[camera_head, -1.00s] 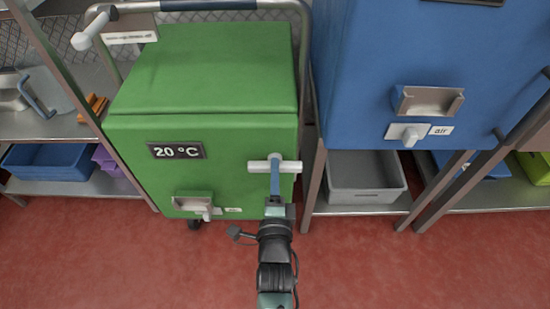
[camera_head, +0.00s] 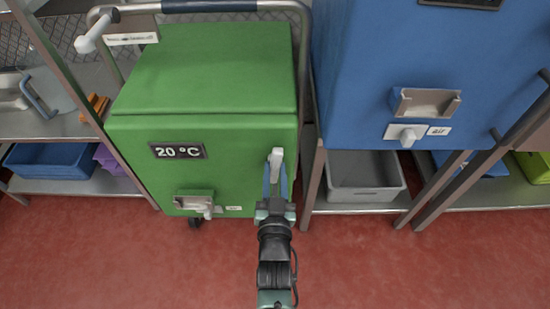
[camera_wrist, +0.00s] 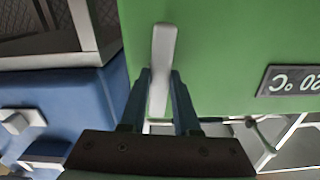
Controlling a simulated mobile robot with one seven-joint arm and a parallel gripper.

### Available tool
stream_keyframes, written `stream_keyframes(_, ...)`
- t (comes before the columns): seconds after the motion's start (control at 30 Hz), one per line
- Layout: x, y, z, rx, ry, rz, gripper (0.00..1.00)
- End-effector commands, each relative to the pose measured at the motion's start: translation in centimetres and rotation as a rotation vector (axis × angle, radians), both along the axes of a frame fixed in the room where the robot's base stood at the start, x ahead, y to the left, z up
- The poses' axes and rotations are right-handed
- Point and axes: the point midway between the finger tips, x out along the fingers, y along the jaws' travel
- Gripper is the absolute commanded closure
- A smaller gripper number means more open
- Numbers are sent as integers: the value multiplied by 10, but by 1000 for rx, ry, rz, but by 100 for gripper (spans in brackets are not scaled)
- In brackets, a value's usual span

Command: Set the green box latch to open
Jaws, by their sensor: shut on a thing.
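The green box (camera_head: 215,150) stands on a wheeled trolley and shows a "20 °C" display. Its latch (camera_head: 277,156) is a pale grey bar at the right of the front face, now upright. In the wrist view the latch (camera_wrist: 162,55) runs down between my two fingers. My gripper (camera_head: 275,182) is shut on the latch's lower end, with a finger on each side; it also shows in the wrist view (camera_wrist: 159,85). The box lid (camera_head: 215,70) looks closed.
A blue box (camera_head: 420,80) with its own grey handle and "air" label stands at the right. A grey bin (camera_head: 365,190) sits on a shelf below it. Shelves with a blue tray (camera_head: 55,162) are at the left. Red floor is clear in front.

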Motion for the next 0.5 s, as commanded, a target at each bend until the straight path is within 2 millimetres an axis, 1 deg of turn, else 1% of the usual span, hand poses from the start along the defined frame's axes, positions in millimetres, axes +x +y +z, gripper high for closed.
stream_keyframes(0.07, 0, -1, -1, -104, -2, -2, 100)
stream_keyframes(0.1, 0, -1, 0, -104, -1, -1, 65)
stream_keyframes(0.27, 0, 0, 0, -99, -1, 0, 36)
stream_keyframes(0.5, 0, 0, 0, -97, 0, 0, 35)
